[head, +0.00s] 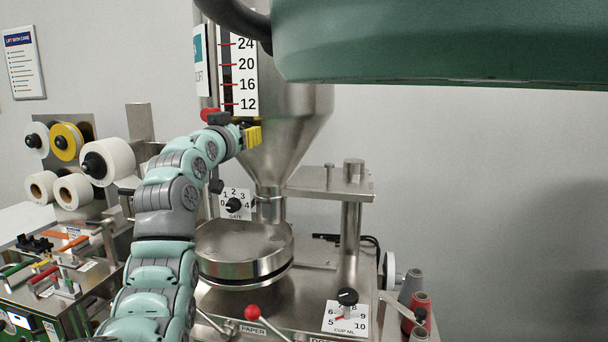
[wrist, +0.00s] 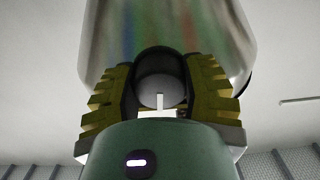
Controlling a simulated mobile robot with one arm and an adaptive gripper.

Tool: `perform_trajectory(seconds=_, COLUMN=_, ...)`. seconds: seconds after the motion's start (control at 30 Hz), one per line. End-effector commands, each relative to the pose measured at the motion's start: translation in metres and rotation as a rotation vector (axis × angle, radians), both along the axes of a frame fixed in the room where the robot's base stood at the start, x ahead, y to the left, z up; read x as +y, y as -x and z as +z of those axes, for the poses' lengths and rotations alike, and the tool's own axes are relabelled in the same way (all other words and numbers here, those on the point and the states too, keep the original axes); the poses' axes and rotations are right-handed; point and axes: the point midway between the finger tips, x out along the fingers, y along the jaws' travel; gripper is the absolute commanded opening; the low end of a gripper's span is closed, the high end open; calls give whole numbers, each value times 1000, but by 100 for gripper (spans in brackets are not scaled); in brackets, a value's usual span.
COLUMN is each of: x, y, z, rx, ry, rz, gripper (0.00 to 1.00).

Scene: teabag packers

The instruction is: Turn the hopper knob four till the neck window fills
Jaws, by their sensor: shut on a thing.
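The steel hopper (head: 295,110) tapers to a narrow neck (head: 270,208) above a round steel housing (head: 240,250). I cannot make out a window or its fill on the neck. My gripper (head: 248,134) is at the hopper's cone, above the gate dial. In the wrist view its yellow fingers (wrist: 160,98) are shut on a dark round knob (wrist: 158,62) with a greyish face and a pale mark. The head view hides this held knob. The gate dial (head: 236,193), numbered 0 to 4, has a black knob (head: 233,205) that stands clear of my fingers; its setting is too small to read.
A level scale (head: 245,70) is on the hopper, with a red part (head: 209,114) beside my gripper. A red-ball lever (head: 252,312) and a cup dial (head: 346,318) are below. Paper rolls (head: 106,160) stand left. Thread cones (head: 418,305) stand right.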

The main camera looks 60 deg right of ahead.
Motion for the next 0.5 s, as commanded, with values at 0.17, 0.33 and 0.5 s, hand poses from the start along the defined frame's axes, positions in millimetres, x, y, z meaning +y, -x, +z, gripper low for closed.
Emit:
perform_trajectory(seconds=0.17, x=0, y=0, z=-10, rx=-60, ry=-29, rz=-1, gripper=9)
perform_trajectory(seconds=0.33, x=0, y=0, z=-7, rx=-100, ry=-46, rz=-2, gripper=9)
perform_trajectory(seconds=0.5, x=-1, y=0, z=-6, rx=-119, ry=-60, rz=-2, gripper=9)
